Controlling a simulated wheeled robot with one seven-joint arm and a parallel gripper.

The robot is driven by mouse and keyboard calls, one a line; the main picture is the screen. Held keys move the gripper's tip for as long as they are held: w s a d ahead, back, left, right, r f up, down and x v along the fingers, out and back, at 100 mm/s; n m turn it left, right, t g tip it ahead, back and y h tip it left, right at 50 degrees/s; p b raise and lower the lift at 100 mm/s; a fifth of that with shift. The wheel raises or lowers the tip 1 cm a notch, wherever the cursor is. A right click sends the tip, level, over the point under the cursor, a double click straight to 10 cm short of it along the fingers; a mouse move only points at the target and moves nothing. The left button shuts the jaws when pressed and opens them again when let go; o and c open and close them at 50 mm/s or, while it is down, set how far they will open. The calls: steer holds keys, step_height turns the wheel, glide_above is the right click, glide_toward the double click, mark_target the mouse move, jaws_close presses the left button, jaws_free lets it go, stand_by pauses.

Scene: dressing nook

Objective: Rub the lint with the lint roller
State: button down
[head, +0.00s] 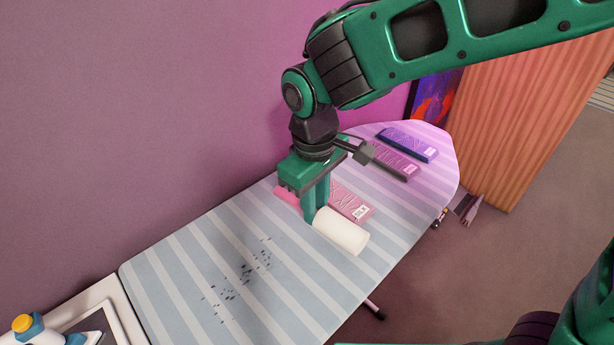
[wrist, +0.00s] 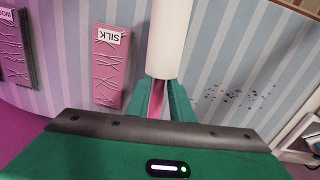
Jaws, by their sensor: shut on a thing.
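My gripper (head: 314,207) is shut on the pink handle (head: 288,196) of the lint roller. The roller's white cylinder (head: 341,231) points toward the lower right in the head view, over the striped ironing board (head: 180,290). In the wrist view the fingers (wrist: 158,100) close around the handle, and the white cylinder (wrist: 166,40) extends away from them. The lint (head: 240,280) is a scatter of dark specks on the board, to the lower left of the roller. It also shows in the wrist view (wrist: 235,96), right of the roller. I cannot tell whether the roller touches the board.
A pink pack labelled silk (wrist: 110,65) lies beside the roller. A purple-pink pack (head: 393,160) and a dark blue pack (head: 408,144) lie toward the board's far end. An iron (head: 40,330) stands at the lower left. The wall runs along the board's back edge.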

steer(key=shift+r, duration=2.35)
